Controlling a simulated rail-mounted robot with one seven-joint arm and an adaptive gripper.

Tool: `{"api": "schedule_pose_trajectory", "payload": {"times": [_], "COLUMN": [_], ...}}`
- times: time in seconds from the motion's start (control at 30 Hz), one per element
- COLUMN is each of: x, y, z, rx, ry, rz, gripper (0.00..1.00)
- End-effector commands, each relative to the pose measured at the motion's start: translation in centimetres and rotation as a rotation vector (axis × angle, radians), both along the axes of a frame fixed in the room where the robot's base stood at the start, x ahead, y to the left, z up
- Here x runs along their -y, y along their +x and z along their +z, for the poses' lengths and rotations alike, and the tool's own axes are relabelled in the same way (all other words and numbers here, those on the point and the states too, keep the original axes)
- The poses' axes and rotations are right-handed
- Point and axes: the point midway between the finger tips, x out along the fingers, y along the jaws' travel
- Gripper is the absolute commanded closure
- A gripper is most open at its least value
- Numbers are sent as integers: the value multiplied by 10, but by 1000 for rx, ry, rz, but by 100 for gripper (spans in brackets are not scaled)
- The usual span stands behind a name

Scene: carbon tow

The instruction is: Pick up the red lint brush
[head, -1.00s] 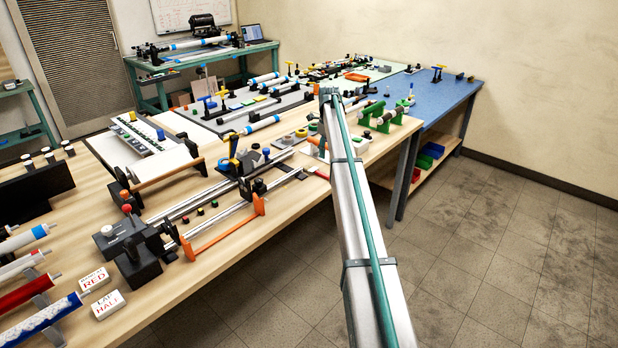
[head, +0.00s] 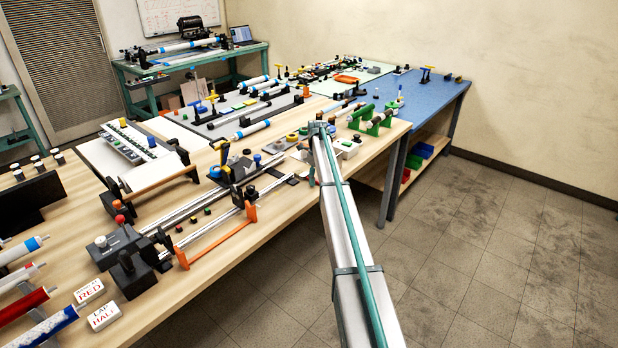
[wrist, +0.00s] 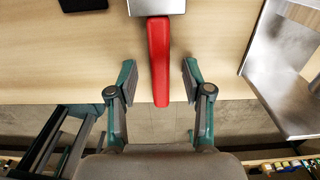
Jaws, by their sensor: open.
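The red lint brush shows in the wrist view as a long red handle (wrist: 159,62) with a grey block at its upper end. The handle points toward me and its near end sticks out past the edge of the wooden table (wrist: 225,30). My gripper (wrist: 160,80) is open. Its two teal fingers stand one on each side of the handle, apart from it. I cannot tell the height between fingers and handle. In the head view my arm hides most of the brush and gripper at the table's front edge.
In the wrist view a metal piece (wrist: 285,75) lies to the right and a black object (wrist: 82,4) at the upper left. In the head view a rail fixture with an orange handle (head: 215,238) stands left of my arm, and green roller stands (head: 378,122) to the right.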

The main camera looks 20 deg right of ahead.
Motion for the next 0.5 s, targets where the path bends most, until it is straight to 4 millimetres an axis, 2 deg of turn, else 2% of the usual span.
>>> {"api": "schedule_pose_trajectory", "payload": {"times": [0.17, 0.43, 0.5], "x": [0, 0, 0], "y": [0, 0, 0], "z": [0, 0, 0], "rx": [0, 0, 0], "ry": [0, 0, 0], "rz": [0, 0, 0], "gripper": [52, 97, 100]}}
